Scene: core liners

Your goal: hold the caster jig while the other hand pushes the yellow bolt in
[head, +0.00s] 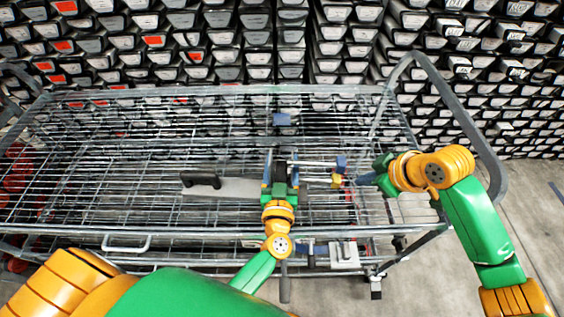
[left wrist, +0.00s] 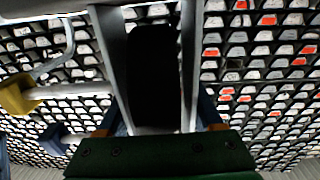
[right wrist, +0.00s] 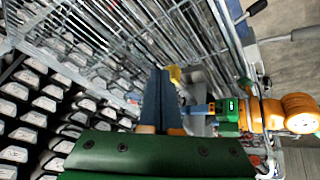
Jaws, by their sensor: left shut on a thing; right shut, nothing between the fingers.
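The caster jig shows a pale bar (head: 312,163) running right from my left gripper, with a blue piece at its right end. My left gripper (head: 280,172) is over the wire cart, shut on a dark part of the jig (left wrist: 153,75). The yellow bolt (head: 337,180) is near the jig's right end; it also shows in the right wrist view (right wrist: 175,75), just beyond my right fingertips. My right gripper (head: 361,180) is shut and empty, pointing left at the bolt. I cannot tell whether the fingertips touch it. How deep the bolt sits is too small to tell.
A galvanised wire cart (head: 110,228) lies below both grippers, with a tall tube handle (head: 470,125) at its right. A grey plate with a black handle (head: 201,180) lies left of my left gripper. A grey box (head: 345,256) is at the near side. Racked liners fill the back.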

